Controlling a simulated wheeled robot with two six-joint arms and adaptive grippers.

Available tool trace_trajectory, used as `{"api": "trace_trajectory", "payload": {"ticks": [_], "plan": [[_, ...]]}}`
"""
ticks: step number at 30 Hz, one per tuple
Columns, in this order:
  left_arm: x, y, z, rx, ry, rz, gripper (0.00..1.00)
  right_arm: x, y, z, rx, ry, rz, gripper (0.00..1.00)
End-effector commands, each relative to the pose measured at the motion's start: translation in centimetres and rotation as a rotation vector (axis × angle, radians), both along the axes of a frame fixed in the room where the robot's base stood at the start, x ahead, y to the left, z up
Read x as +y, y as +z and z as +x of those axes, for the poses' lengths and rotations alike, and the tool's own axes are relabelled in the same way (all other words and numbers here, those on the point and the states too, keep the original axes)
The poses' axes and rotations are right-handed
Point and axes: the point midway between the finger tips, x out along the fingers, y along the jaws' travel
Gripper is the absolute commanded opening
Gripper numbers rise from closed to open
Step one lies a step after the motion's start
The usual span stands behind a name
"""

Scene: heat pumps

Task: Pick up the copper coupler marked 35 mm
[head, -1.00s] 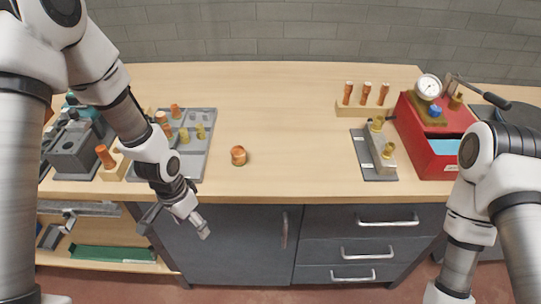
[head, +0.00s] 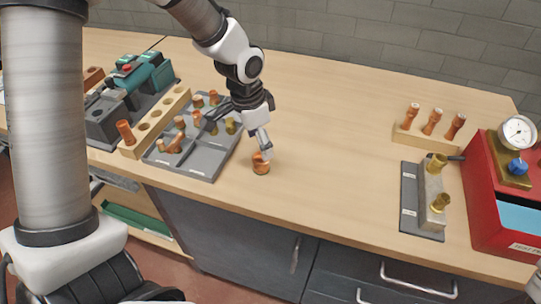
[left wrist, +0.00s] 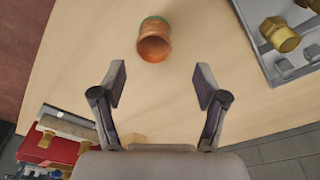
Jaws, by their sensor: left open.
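A short, wide copper coupler (head: 261,164) stands alone on the wooden bench, right of the grey parts tray; I cannot read any size mark on it. In the left wrist view the coupler (left wrist: 154,42) shows its open end and a greenish band at its far rim. My left gripper (head: 240,131) is open and empty, just above and behind the coupler. In the left wrist view the coupler lies beyond the gap between the open fingertips (left wrist: 160,83), not between them. My right gripper is out of view.
The grey tray (head: 196,163) holds several copper and brass fittings. A wooden rack (head: 155,122) and a green-and-grey machine (head: 128,95) are left of it. At right are a block of copper pieces (head: 428,137), a brass-fitted fixture (head: 431,200) and a red gauge case (head: 484,215). The bench middle is clear.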

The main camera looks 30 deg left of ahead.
Motion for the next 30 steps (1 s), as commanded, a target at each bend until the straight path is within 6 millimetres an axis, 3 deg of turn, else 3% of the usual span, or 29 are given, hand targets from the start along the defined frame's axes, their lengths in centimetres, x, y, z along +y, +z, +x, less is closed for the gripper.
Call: {"api": "trace_trajectory", "payload": {"ticks": [9, 17, 22, 23, 30], "plan": [[-0.7, -5.1, -0.2, 0.002, 0.001, 0.0, 0.73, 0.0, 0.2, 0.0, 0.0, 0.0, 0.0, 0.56], [-0.8, -5.6, -0.1, 0.001, 0.001, -0.001, 0.73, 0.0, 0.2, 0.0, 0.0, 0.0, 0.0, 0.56], [-0.8, -5.6, -0.1, 0.001, 0.001, -0.001, 0.13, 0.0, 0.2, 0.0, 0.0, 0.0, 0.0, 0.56], [-0.8, -5.6, -0.1, 0.001, 0.001, -0.001, 0.09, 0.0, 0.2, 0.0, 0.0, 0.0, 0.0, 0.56], [-0.8, -5.6, -0.1, 0.001, 0.002, -0.002, 0.08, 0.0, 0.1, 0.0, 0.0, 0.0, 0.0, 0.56]]}}
